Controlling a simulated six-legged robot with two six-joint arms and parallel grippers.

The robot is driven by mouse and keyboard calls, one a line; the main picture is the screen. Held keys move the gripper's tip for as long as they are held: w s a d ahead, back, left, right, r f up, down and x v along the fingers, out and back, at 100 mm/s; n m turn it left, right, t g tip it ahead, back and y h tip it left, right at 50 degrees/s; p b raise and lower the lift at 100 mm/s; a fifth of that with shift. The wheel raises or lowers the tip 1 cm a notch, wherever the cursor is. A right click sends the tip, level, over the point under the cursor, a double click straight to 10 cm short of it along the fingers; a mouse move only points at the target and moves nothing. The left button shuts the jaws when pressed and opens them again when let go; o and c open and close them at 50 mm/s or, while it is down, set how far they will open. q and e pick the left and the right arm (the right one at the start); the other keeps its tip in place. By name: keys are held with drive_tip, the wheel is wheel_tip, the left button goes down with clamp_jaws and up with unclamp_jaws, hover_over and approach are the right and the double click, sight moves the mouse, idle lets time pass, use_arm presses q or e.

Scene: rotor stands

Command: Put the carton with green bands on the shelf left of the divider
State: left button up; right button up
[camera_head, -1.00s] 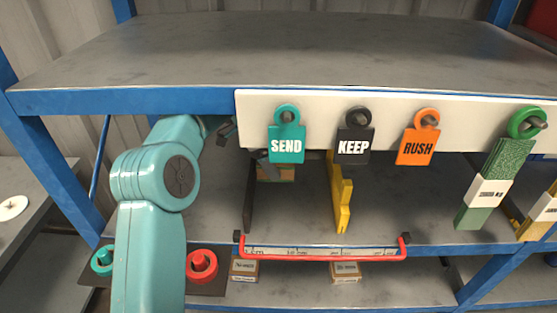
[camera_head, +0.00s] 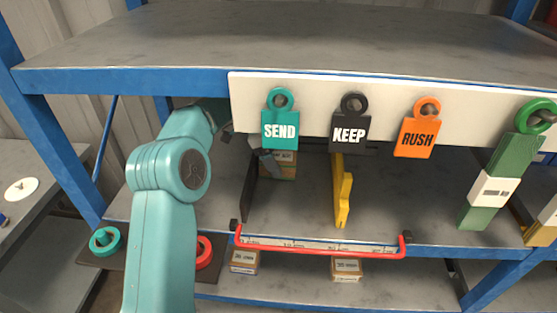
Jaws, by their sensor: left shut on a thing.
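The carton with green bands (camera_head: 287,170) shows partly beneath the SEND tag, inside the shelf bay (camera_head: 295,210). My left gripper (camera_head: 266,160) is shut on it at its left side; the tag and the white board hide much of the grip. The carton is between a dark upright panel (camera_head: 248,192) on the left and the yellow divider (camera_head: 342,195) on the right. I cannot tell whether its bottom touches the shelf. My right gripper is not in view.
A white board carries the SEND (camera_head: 280,130), KEEP (camera_head: 349,132) and RUSH (camera_head: 415,138) tags. A red rail (camera_head: 320,251) edges the shelf front. Two small cartons stand on the lower shelf. A green-and-white hanging piece (camera_head: 493,188) is at right. Shelf floor beside the yellow divider is clear.

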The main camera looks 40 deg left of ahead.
use_arm(q)
drive_tip(key=shift+a, duration=0.2)
drive_tip(key=shift+w+f, duration=0.1)
drive_tip(key=shift+f, duration=0.1)
drive_tip(key=o, duration=1.1)
drive_tip(key=shift+w+d, duration=0.1)
drive_tip(key=shift+d, duration=0.05)
drive_tip(key=shift+a+r, duration=0.2)
drive_tip(key=shift+r, duration=0.05)
drive_tip(key=p+v, duration=0.1)
drive_tip(key=v, duration=0.5)
drive_tip(key=shift+r+p, duration=0.3)
drive_tip(key=shift+r, duration=0.25)
drive_tip(key=shift+a, duration=0.1)
drive_tip(key=shift+s, duration=0.25)
